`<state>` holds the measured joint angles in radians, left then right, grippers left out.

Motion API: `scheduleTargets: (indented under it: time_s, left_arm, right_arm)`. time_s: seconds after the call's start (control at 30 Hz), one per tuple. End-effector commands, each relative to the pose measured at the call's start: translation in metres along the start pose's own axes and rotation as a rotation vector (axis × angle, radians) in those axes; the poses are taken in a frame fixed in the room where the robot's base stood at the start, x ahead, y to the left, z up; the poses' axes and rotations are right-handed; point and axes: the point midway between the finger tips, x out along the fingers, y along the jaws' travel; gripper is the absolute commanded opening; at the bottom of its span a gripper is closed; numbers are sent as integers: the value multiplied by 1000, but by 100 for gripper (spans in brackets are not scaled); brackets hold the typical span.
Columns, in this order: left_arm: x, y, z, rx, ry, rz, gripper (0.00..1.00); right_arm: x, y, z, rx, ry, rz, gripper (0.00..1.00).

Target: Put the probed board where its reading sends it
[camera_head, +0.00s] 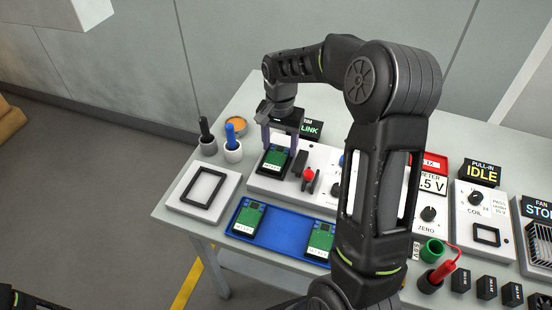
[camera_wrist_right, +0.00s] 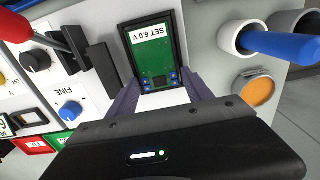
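A green board (camera_head: 274,159) in a dark frame sits on the white trim station (camera_head: 262,183). In the right wrist view the board (camera_wrist_right: 152,55) carries a label reading "SET 6.0 V". My right gripper (camera_head: 279,137) is over the far end of this board, with its purple fingers apart. In the wrist view its fingertips (camera_wrist_right: 162,88) are at the near end of the board; I cannot tell whether they touch it. Two more green boards (camera_head: 246,218) (camera_head: 321,239) lie in a blue tray (camera_head: 282,228). A meter (camera_head: 430,184) shows ".5 V", its front digits hidden by my arm.
A white plate with an empty black frame (camera_head: 203,188) lies at the left. Cups with black and blue (camera_head: 232,145) handled tools stand behind it. A red lever (camera_head: 309,174) stands beside the board. A green cup (camera_head: 433,251), red-handled probe (camera_head: 442,271) and small black blocks are at right.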

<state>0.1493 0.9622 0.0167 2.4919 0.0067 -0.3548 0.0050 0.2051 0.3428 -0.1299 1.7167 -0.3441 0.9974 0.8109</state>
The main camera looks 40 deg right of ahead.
Motion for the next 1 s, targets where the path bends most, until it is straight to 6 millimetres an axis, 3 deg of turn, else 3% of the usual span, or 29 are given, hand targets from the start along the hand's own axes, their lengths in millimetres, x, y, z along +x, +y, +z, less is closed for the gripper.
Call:
scheduleTargets:
  time_s: [0.5,1.0]
  left_arm:
    - [0,0,0,0,0,0,36]
    - [-14,5,0,0,0,0,36]
  right_arm:
    - [0,0,0,0,0,0,17]
    - [-21,0,0,1,1,0,17]
